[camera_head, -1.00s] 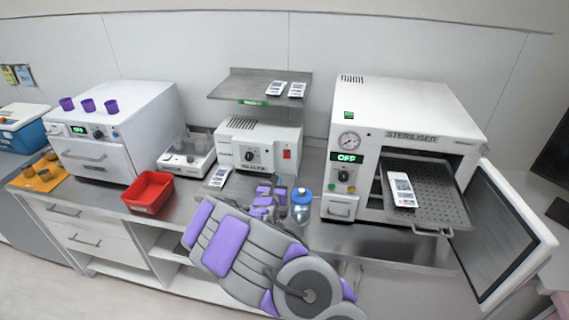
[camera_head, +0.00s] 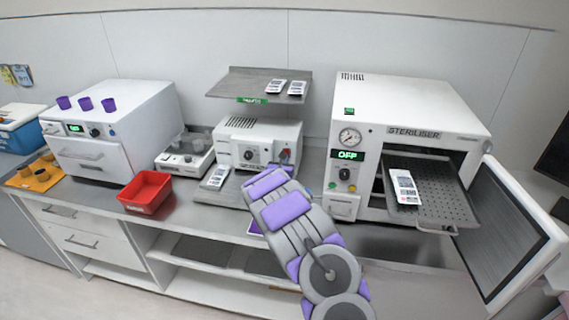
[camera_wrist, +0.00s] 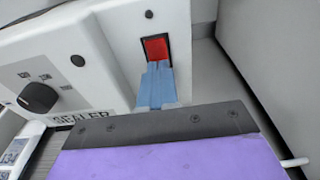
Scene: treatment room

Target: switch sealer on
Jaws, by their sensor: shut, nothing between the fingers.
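The sealer (camera_head: 232,134) is a white box with a dark dial (camera_head: 249,155) on its front. In the wrist view its lettered front panel (camera_wrist: 92,35) fills the upper left. Its red rocker switch (camera_wrist: 155,48) sits in a black frame right of the dial. The switch also shows in the head view (camera_head: 286,152), partly covered. My gripper (camera_wrist: 155,82) is shut and empty, its blue fingertips at the lower edge of the switch. I cannot tell whether they touch or press it. My arm hides the counter in front of the sealer's right side.
The steriliser (camera_head: 415,110) stands right of the sealer, its door (camera_head: 510,235) open and tray (camera_head: 435,205) pulled out. A shelf (camera_head: 245,84) with pouches hangs above the sealer. A pouch (camera_head: 215,177) lies at the sealer's front left. A red bin (camera_head: 146,192) stands further left.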

